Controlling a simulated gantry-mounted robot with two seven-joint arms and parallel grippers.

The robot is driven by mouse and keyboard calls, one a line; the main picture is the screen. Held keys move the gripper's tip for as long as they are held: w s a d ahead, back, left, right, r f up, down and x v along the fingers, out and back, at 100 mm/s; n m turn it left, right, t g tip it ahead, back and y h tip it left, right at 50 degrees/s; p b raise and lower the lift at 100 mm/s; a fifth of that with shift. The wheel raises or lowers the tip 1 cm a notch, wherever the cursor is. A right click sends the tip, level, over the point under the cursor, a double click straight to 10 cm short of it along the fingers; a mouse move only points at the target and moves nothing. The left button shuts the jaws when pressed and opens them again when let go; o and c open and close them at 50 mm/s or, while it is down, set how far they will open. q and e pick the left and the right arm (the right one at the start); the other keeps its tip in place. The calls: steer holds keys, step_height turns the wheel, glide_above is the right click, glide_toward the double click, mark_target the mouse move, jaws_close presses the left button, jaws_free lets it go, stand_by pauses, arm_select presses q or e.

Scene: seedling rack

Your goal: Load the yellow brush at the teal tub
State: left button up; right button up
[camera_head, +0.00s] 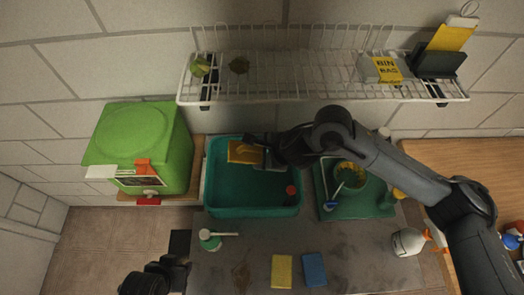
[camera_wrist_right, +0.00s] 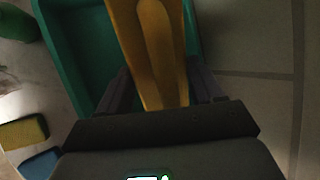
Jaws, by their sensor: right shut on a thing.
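The teal tub (camera_head: 225,208) stands at the left of the counter, and its wall also shows in the right wrist view (camera_wrist_right: 62,50). The yellow brush (camera_head: 242,152) is over the tub's back left part. My right gripper (camera_head: 266,153) reaches in from the right and is shut on the brush. In the right wrist view the yellow handle (camera_wrist_right: 150,45) runs between the fingers and away over the tub. The bristles are hidden, and I cannot tell whether they touch the tub's contents. My left gripper (camera_head: 158,276) is dark at the bottom left, away from the tub; its jaws are unclear.
A small red round thing (camera_head: 291,190) is in the tub's right side. A green tray (camera_head: 328,211) with a bowl (camera_head: 351,175) stands right of it. A pump bottle (camera_head: 209,241), yellow sponge (camera_head: 281,271) and blue sponge (camera_head: 314,269) are in front. A wire rack (camera_head: 320,97) hangs behind.

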steer(key=shift+f+b, duration=0.35)
steer(key=shift+f, duration=0.5)
arm_select(q)
step_height(320, 180, down, 6)
steer(key=b, duration=0.5)
steer(key=shift+a, duration=0.15)
step_height(320, 180, down, 4)
steer(key=b, duration=0.4)
steer(key=shift+w+r, duration=0.1)
arm_select(e)
step_height(320, 180, down, 9)
steer(key=shift+r, duration=0.1)
arm_select(q)
steer(key=shift+r+p, duration=1.4)
steer(key=shift+p, duration=0.05)
arm_select(e)
steer(key=shift+r, duration=2.45)
arm_select(q)
steer(key=shift+r+p, duration=1.2)
arm_select(e)
steer(key=shift+r, duration=2.55)
